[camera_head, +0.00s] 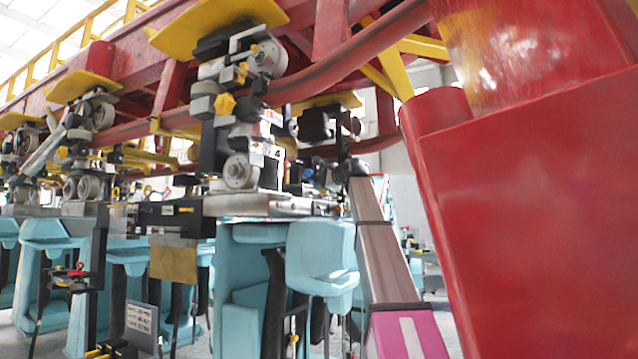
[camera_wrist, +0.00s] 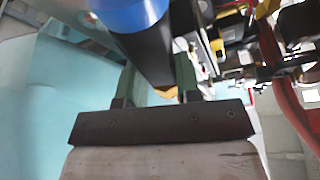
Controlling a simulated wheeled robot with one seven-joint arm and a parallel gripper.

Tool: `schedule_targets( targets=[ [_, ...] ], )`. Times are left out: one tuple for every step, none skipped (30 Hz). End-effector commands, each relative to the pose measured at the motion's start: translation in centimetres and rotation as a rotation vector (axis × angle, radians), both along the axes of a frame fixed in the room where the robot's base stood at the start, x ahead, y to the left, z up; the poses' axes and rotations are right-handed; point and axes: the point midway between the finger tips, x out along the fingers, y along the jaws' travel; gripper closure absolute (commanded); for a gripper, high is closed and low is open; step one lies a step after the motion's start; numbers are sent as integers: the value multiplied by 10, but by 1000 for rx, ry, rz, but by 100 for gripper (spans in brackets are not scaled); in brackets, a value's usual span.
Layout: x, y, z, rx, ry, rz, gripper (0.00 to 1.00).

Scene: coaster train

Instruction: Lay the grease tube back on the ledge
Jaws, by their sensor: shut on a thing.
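The grease tube shows in the wrist view as a thick black body (camera_wrist: 147,58) with a blue end (camera_wrist: 130,12) toward the top edge. My gripper (camera_wrist: 158,72) has its two green fingers on either side of the tube and is shut on it. A small yellow part shows just below the tube. In the head view, my arm reaches up into the machinery, and the gripper and tube cannot be made out clearly. I cannot tell which surface is the ledge.
A red track beam (camera_head: 350,65) and a wheel assembly (camera_head: 240,170) crowd the area beside my arm. Light blue seats (camera_head: 320,255) hang below a grey metal plate (camera_head: 270,205). A large red column (camera_head: 540,210) blocks the right. Pale blue surfaces fill the wrist view's left.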

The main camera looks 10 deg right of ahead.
Motion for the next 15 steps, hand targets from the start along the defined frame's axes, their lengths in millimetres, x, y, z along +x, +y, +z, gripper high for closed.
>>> schedule_targets(
  targets=[
    [0,0,1,1,-2,0,100],
    [0,0,1,1,-2,-1,100],
    [0,0,1,1,-2,-1,100],
    [-1,0,0,1,-2,-1,100],
    [-1,0,0,2,-1,-1,100],
    [-1,0,-1,2,-1,-1,100],
    [-1,0,-2,2,-1,-1,100],
    [-1,0,-3,2,-1,-1,100],
    [-1,0,-5,2,-1,0,100],
    [-1,0,-7,2,-1,-1,100],
    [-1,0,-8,2,-1,0,100],
    [-1,0,-11,2,-1,0,100],
    [-1,0,-13,3,-1,0,100],
    [-1,0,-15,3,-1,0,100],
    [-1,0,-18,3,-1,0,100]
  ],
)
